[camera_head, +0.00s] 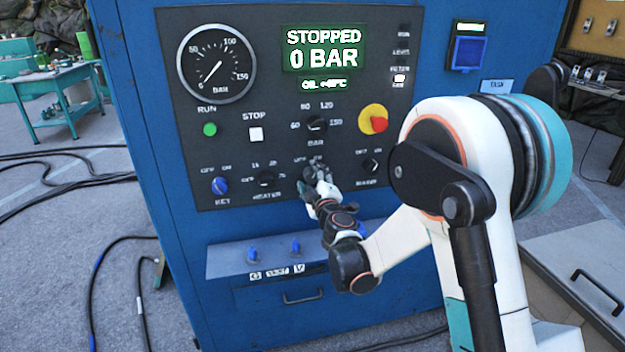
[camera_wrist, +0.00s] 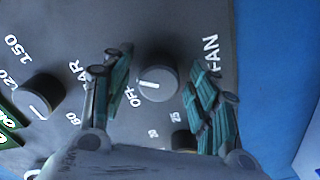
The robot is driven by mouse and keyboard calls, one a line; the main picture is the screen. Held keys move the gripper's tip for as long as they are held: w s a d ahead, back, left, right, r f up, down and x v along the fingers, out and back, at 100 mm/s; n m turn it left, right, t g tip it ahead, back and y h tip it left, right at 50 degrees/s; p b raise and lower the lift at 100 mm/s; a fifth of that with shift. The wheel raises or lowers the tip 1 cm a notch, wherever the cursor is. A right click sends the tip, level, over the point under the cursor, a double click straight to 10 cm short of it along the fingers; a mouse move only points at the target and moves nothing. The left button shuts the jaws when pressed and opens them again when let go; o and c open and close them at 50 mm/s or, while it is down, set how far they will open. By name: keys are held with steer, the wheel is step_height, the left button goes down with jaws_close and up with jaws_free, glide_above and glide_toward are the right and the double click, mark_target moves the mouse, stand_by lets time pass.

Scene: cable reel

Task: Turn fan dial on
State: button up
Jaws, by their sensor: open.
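The fan dial (camera_wrist: 157,78) is a round dark knob with a white mark on its face. In the wrist view the mark points left, near the OFF label (camera_wrist: 130,97); the ON label is hidden behind a finger. The FAN label (camera_wrist: 211,52) lies to the dial's right. My gripper (camera_wrist: 155,72) is open, with one teal-padded finger on each side of the dial. I cannot tell whether either finger touches it. In the head view my gripper (camera_head: 317,182) is at the panel's lower middle and hides most of the dial.
The dark panel (camera_head: 270,125) also has the heater dial (camera_head: 266,179), bar dial (camera_head: 317,124), another dial (camera_head: 371,165), blue key switch (camera_head: 220,186) and red-yellow knob (camera_head: 373,119). The display (camera_head: 323,48) reads STOPPED, 0 BAR. A ledge with blue connectors (camera_head: 295,246) juts out below.

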steer(key=v, duration=1.2)
steer(key=shift+r, duration=0.1)
steer(key=s+d+r+m+g+h, duration=0.2)
steer(key=s+d+r+m+h, duration=0.25)
steer(key=d, duration=0.45)
steer(key=s+d+r+m+g+h, duration=0.1)
steer(key=s+d+r+m+h, duration=0.3)
steer(key=d, duration=0.5)
steer(key=s+d+f+m+g+y, duration=0.1)
steer(key=s+f+m+g, duration=0.2)
steer(key=s, duration=0.9)
steer(key=s+f+m+g+y, duration=0.2)
steer(key=s+f+m+g, duration=0.1)
steer(key=s, duration=0.9)
steer(key=shift+d+f+g, duration=0.35)
steer(key=shift+d+g, duration=0.05)
steer(key=shift+g, duration=0.3)
steer(key=shift+s+m+y, duration=0.15)
steer(key=shift+m+y, duration=0.1)
